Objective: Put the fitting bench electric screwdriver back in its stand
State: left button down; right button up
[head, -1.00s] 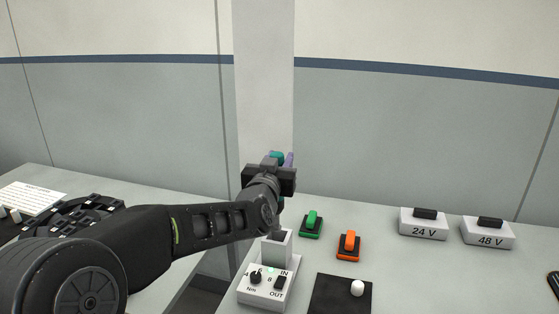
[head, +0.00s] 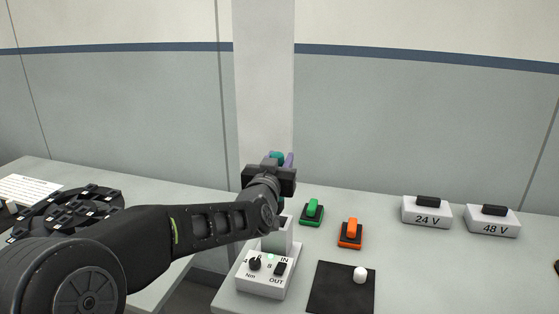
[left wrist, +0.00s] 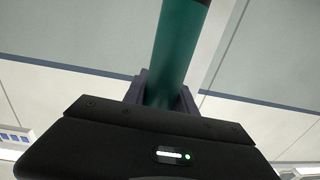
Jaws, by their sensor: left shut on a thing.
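My left gripper (head: 283,160) is shut on the teal electric screwdriver (head: 276,155), above and behind the stand in the head view. In the left wrist view the screwdriver's teal body (left wrist: 178,50) runs up from between the dark fingers (left wrist: 162,98) and out of the frame top. Its lower end is hidden. My gripper's wrist partly covers the top of the stand. My right gripper is not in view.
On the bench are a green switch (head: 312,210), an orange switch (head: 351,232), 24 V (head: 427,216) and 48 V (head: 493,226) boxes, and a black mat (head: 338,292) with a white knob (head: 360,274). A gap separates this bench from the left table. The bench's right middle is clear.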

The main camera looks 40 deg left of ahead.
pick_arm(q)
jog(key=shift+f+b, duration=3.2)
jog(key=shift+f, duration=0.25)
jog(key=c, duration=0.9)
grip_release()
jog(key=shift+s, duration=0.1)
jog(key=b+v, duration=0.1)
jog(key=v, duration=0.6)
jog(key=shift+s+d, duration=0.15)
jog(key=shift+s, duration=0.2)
